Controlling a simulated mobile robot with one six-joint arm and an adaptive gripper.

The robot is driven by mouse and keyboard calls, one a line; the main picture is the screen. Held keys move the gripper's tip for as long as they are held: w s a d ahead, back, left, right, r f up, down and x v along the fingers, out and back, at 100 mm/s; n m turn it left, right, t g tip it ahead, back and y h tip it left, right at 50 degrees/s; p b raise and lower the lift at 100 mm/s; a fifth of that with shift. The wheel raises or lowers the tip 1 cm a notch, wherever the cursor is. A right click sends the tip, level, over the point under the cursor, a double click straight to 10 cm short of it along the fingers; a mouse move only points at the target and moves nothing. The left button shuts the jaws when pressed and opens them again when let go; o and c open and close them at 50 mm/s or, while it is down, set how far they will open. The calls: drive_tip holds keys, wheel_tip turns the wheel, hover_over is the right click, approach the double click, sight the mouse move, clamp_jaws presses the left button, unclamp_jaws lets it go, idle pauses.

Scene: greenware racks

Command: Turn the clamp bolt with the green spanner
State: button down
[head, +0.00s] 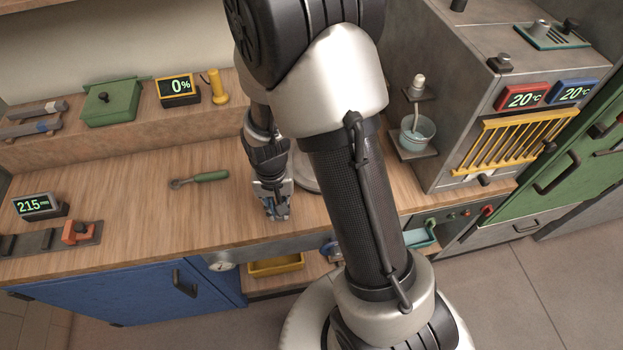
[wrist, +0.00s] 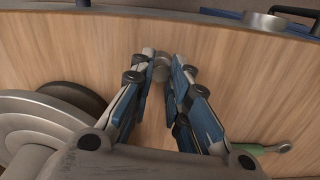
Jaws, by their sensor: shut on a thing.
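The green spanner (head: 210,176) lies flat on the wooden bench, its metal jaw pointing left; it also shows at the lower right of the wrist view (wrist: 252,149). My gripper (head: 275,212) is right of the spanner and apart from it, low over the bench near the front. In the wrist view my gripper (wrist: 162,72) is shut on a small grey cylinder (wrist: 161,70) between its fingertips. An orange clamp block (head: 77,232) sits on a dark rail at the bench's left front. Its bolt is too small to make out clearly.
A display reading 215 mm (head: 39,206) stands behind the rail. Grey round discs (wrist: 38,125) are left of my gripper in the wrist view. A green box (head: 111,103) and a 0% display (head: 177,88) stand on the back shelf. Bench around the spanner is clear.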

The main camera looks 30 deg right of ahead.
drive_tip(key=c, duration=1.5)
unclamp_jaws()
drive_tip(key=shift+o, duration=0.2)
drive_tip(key=shift+r, duration=0.15)
drive_tip(key=shift+n+t, duration=0.4)
wheel_tip(320, 180, up, 7)
drive_tip(key=shift+w+f, duration=0.1)
drive_tip(key=shift+f, duration=0.05)
drive_tip(key=s+r+n+t, duration=0.2)
drive_tip(key=s+r, duration=0.5)
drive_tip(key=r, duration=0.3)
drive_tip(key=s+r+n+t, duration=0.1)
drive_tip(key=s+r+n, duration=0.1)
drive_tip(key=s+r, duration=0.6)
wheel_tip(320, 180, up, 2)
drive_tip(key=shift+s+r+t, duration=0.15)
drive_tip(key=shift+r+t, duration=0.1)
drive_tip(key=shift+t, duration=0.15)
